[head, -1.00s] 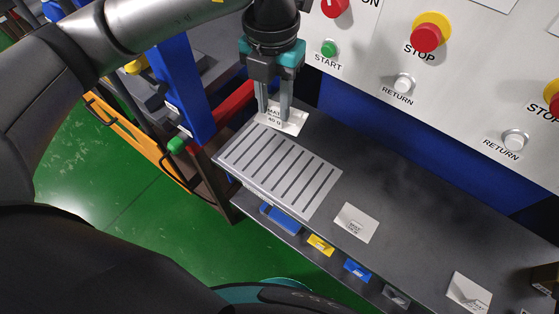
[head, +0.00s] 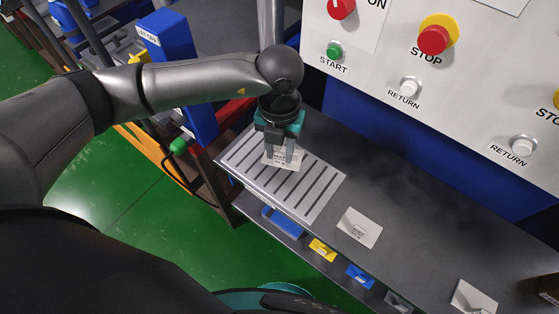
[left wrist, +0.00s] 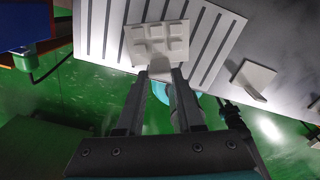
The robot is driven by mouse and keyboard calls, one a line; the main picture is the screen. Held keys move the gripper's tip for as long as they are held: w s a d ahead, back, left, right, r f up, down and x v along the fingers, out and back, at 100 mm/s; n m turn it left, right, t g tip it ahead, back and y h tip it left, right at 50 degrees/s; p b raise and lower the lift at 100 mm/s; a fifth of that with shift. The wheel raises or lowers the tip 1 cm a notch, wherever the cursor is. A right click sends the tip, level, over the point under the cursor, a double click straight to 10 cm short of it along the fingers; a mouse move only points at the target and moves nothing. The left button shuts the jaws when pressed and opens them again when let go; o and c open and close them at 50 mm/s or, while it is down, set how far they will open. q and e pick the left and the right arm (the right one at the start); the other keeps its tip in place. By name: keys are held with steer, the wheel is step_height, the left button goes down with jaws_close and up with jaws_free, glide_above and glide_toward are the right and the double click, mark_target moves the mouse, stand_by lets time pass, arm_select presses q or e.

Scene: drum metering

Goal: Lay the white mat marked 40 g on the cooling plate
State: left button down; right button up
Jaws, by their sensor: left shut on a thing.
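My left gripper (head: 280,158) is shut on the tab of a white mat (head: 284,165), over the far left part of the slotted cooling plate (head: 312,203). The mat's print is too small to read now. In the left wrist view the mat (left wrist: 155,45) shows several raised square pads, and its tab sits between the fingertips (left wrist: 160,74). The plate's slots (left wrist: 205,45) show on both sides of it. The mat lies roughly flat over the plate; I cannot tell whether it touches. My right gripper is in neither view.
Two other white mats lie on the dark bench, one right of the plate (head: 359,228) and one further right (head: 473,297). A panel with a red stop button (head: 434,40) stands behind. Blue and yellow tags (head: 322,250) hang below the front edge. Bare bench lies between.

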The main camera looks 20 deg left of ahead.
mark_target(279, 162)
arm_select(q)
steer(key=shift+f, duration=2.3)
steer(key=shift+f+b, duration=0.15)
steer(key=shift+b, duration=0.25)
steer(key=c, duration=0.5)
jaws_free()
steer(key=shift+c, duration=0.2)
steer(key=shift+r, duration=0.3)
step_height(279, 162, up, 12)
steer(key=p, duration=0.1)
